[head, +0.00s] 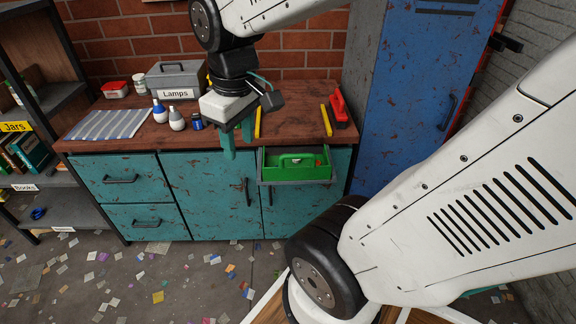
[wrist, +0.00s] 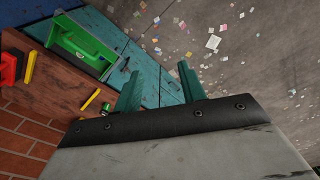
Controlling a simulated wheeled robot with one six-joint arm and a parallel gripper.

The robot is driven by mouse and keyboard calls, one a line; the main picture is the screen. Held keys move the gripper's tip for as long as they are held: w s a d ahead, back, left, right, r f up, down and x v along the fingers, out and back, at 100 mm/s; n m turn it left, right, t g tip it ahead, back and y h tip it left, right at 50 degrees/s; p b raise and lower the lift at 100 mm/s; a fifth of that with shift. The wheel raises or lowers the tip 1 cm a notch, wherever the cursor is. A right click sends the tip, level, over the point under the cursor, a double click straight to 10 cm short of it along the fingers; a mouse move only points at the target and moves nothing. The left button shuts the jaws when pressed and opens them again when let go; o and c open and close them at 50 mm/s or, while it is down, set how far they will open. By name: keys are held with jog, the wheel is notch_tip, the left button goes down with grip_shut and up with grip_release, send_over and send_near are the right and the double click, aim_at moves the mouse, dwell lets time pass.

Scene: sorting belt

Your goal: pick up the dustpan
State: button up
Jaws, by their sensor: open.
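I cannot make out a dustpan for certain. A red object (head: 340,108) stands at the right end of the worktop and shows at the left edge of the wrist view (wrist: 9,68). Either shape is too unclear to name. My gripper (head: 237,143) is open and empty, pointing down at the worktop's front edge, left of the green object. Its two teal fingers show apart in the wrist view (wrist: 160,80).
The worktop (head: 290,100) holds two yellow bars (head: 326,120), small bottles (head: 177,119), a striped mat (head: 108,124) and a grey box labelled Lamps (head: 176,78). A blue locker (head: 405,110) stands right, shelves left. Scraps litter the floor (head: 150,275).

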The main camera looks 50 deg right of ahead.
jog(key=w+d+f+n, duration=0.2)
jog(key=w+d+f, duration=0.25)
jog(key=d, duration=0.25)
jog(key=n+g, duration=0.1)
jog(key=n, duration=0.3)
send_over(294, 167)
jog(key=f, duration=1.6)
jog(key=shift+w+d, duration=0.25)
jog(key=shift+w, duration=0.1)
jog(key=shift+d+f, duration=0.15)
jog(key=shift+f, duration=0.15)
jog(key=f, duration=0.7)
jog(key=shift+s+a+f, duration=0.3)
jog(key=shift+f, duration=0.05)
grip_shut()
